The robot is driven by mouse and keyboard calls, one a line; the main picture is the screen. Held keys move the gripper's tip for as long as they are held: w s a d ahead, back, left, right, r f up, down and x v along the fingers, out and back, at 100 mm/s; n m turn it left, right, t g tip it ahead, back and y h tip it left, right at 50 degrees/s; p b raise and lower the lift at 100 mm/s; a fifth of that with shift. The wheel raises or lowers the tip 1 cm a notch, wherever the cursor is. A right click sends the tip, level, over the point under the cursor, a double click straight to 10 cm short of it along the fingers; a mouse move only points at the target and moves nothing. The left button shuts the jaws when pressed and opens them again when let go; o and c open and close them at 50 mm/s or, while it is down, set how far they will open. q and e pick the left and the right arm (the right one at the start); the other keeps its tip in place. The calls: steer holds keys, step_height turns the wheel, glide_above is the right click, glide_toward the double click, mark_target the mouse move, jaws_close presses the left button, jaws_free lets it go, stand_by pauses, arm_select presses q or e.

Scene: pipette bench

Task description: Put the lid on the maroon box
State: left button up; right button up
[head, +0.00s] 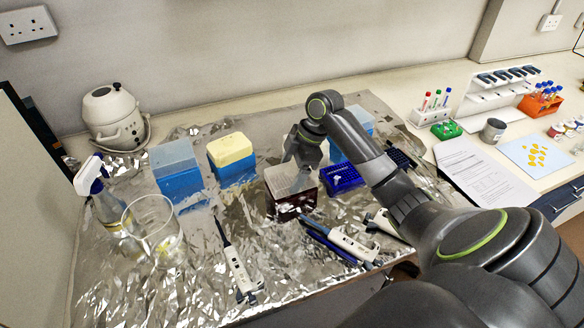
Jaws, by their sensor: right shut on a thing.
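The maroon box (284,208) stands on the foil-covered bench near the middle of the head view. A translucent grey lid (289,181) is at its top, level or nearly so. I cannot tell whether the lid rests fully on the rim or is held just above it. My right gripper (297,160) reaches down from above and behind and is shut on the lid. Its fingertips are small and partly blend into the lid. My left gripper is not in view.
Blue boxes with a grey lid (172,156) and a yellow lid (230,149) stand left. A dark blue rack (341,179) is close right of the maroon box. Pipettes (238,270) (352,244) lie in front. A glass beaker (154,226) stands front left.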

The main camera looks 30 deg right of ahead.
steer(key=shift+f, duration=0.25)
steer(key=shift+f, duration=0.3)
stand_by(0.9)
steer(key=o, duration=0.9)
steer(key=shift+d, duration=0.1)
steer(key=b+v, duration=0.2)
steer(key=v, duration=1.5)
steer(key=shift+r, duration=0.15)
